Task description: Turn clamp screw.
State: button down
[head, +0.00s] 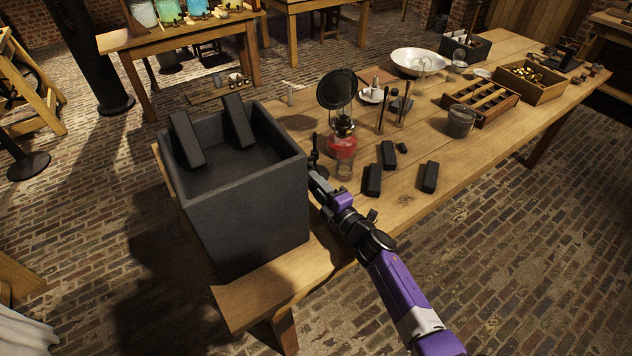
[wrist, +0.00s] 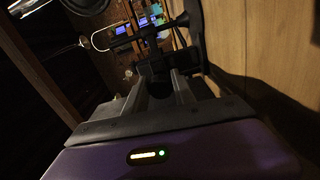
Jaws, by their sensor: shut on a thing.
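My gripper (head: 317,183) is at the right side of the large dark grey box, low beside a small black upright clamp (head: 315,153). In the wrist view my two fingers (wrist: 162,84) are close together around a dark part, which I take to be the clamp screw. The screw is mostly hidden between the fingers and in shadow, so its turn angle cannot be told. A black crosswise bar (wrist: 150,34) shows just beyond the fingertips.
The open dark grey box (head: 245,205) stands left of my gripper with two black blocks on it. A red lamp (head: 342,145), a round black disc (head: 337,89) and several black blocks (head: 429,177) stand on the wooden table (head: 275,290). The table's front right is clear.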

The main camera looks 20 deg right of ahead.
jog(key=m+p, duration=0.1)
jog(key=m, duration=0.5)
jog(key=shift+f+p, duration=0.2)
jog(key=shift+p, duration=0.15)
jog(key=shift+m, duration=0.4)
jog(key=c, duration=1)
grip_release()
jog(key=shift+c, duration=0.2)
jog(key=p+v, duration=0.2)
jog(key=v, duration=0.4)
jog(key=shift+s+d+r, duration=0.1)
jog(key=shift+s, duration=0.2)
jog(key=shift+s+d+p, duration=0.1)
jog(key=shift+s+p, duration=0.25)
jog(key=shift+s, duration=0.3)
